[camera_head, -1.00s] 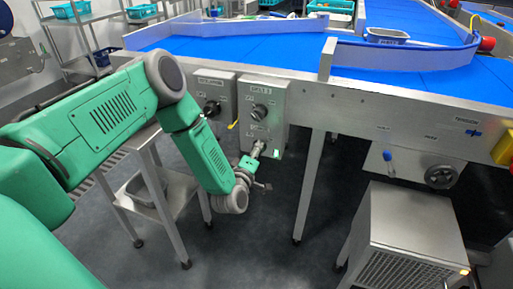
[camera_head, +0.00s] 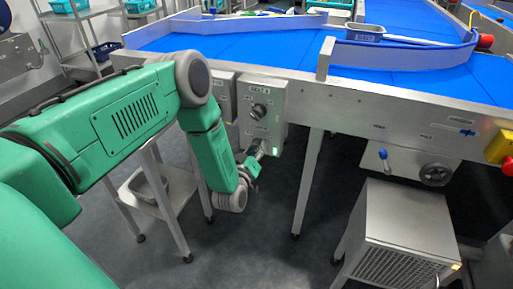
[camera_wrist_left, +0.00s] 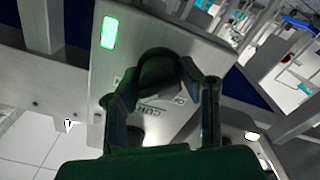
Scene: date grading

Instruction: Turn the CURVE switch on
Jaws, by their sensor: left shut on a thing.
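A grey control box (camera_head: 283,88) hangs on the front of the conveyor, with a dark round knob (camera_head: 258,112) in its upper part and a green lit lamp (camera_head: 275,152) at its lower right. My left gripper (camera_head: 262,150) is at the lower part of this box. In the left wrist view, the gripper (camera_wrist_left: 160,72) is shut around a dark round switch knob (camera_wrist_left: 160,60), beside a label (camera_wrist_left: 152,108) that seems to read CURVE upside down. The green lamp (camera_wrist_left: 109,32) shows there too. In the head view the gripper hides this switch. My right gripper is not in view.
A second grey box (camera_head: 226,84) sits just left, partly behind my arm. A steel side table (camera_head: 180,185) stands below my arm. The blue belt (camera_head: 260,50) runs above.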

